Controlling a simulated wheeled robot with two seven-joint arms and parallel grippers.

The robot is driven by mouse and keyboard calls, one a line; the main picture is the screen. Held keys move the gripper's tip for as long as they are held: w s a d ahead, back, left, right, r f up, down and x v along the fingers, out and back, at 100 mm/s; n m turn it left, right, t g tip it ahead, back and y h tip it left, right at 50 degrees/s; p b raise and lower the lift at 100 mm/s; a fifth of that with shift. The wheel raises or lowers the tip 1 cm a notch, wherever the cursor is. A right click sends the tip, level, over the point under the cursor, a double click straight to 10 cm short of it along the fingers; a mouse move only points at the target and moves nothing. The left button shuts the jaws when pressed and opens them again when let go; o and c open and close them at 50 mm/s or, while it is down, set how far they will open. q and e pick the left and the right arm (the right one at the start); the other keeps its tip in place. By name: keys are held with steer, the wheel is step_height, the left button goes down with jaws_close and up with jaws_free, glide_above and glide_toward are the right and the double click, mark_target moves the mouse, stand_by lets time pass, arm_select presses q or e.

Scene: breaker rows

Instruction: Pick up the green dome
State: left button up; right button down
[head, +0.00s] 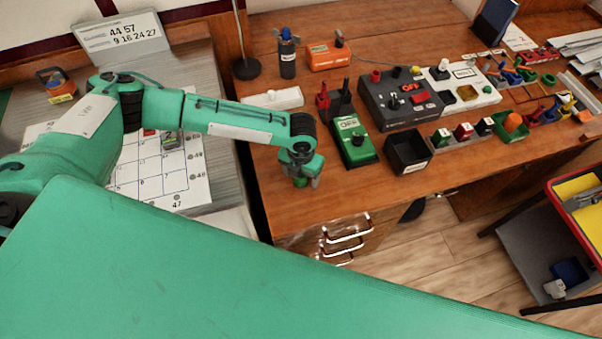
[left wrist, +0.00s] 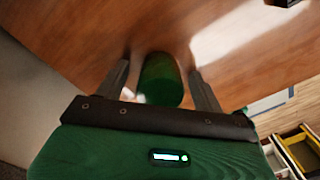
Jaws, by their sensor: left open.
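The green dome (left wrist: 161,80) stands on the brown wooden desk in the left wrist view. It lies between the two grey fingers of my left gripper (left wrist: 160,72), with a gap to each finger. The left gripper is open and points down at the desk. In the head view the left gripper (head: 301,181) is low over the desk's front left part. The dome is mostly hidden by the gripper there. My right gripper is not in view.
A green box (head: 352,143) with a dark knob and an open black bin (head: 408,152) stand to the right. A grey panel (head: 402,98) with switches is behind them. Drawer handles (head: 345,229) show below the desk's front edge. Bare desk surrounds the dome.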

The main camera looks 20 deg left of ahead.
arm_select(q)
steer(key=c, duration=1.1)
steer(key=shift+o, duration=0.2)
